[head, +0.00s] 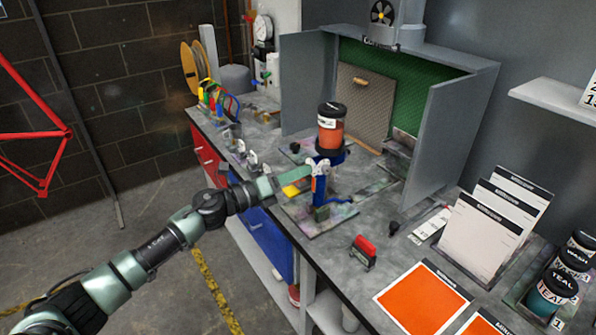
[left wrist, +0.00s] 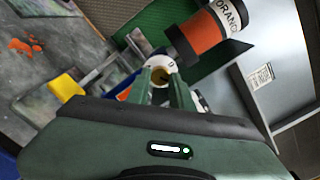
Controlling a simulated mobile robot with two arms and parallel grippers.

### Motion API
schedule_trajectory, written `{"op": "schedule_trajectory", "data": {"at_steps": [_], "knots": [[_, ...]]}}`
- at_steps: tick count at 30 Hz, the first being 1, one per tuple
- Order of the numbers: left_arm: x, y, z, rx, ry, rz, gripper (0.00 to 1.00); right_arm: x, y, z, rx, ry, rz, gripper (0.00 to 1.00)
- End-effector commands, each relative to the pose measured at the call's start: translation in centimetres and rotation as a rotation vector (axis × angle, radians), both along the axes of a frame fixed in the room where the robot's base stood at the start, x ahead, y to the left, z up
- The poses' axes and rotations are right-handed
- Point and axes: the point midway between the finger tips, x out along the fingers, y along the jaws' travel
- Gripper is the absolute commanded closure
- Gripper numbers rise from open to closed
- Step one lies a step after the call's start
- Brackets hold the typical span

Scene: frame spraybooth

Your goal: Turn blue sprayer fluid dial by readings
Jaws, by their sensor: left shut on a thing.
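The blue sprayer (head: 320,185) stands upright on a paint-stained mat on the bench. An orange paint cup (head: 331,138) with a black lid sits on top of it; the cup also shows in the left wrist view (left wrist: 212,32), labelled ORANGE. My left gripper (head: 305,174) reaches the sprayer from the left. The marks are too small to read. The fingers hide the dial's sides. My right gripper is not in view.
A yellow block (head: 297,188) lies by the sprayer. The grey spray booth (head: 455,125) stands behind.

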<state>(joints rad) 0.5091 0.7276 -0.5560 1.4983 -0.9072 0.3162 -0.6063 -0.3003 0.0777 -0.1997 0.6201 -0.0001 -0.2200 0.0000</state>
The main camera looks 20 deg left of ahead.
Motion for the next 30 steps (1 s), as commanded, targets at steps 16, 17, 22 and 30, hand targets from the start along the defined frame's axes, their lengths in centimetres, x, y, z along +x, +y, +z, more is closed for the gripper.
{"op": "schedule_trajectory", "data": {"at_steps": [16, 17, 22, 30], "knots": [[0.13, 0.17, 0.31, -0.016, 0.006, 0.005, 0.7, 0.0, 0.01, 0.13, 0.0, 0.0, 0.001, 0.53], [0.13, 0.16, 0.3, -0.016, 0.006, 0.005, 0.61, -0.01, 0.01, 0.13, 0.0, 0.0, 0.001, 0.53], [0.08, 0.1, 0.18, -0.014, 0.008, 0.003, 0.56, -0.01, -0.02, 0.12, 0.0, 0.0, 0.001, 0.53], [-0.6, 0.63, -0.18, -0.013, 0.01, 0.003, 0.56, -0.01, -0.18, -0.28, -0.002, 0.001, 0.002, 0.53]]}}
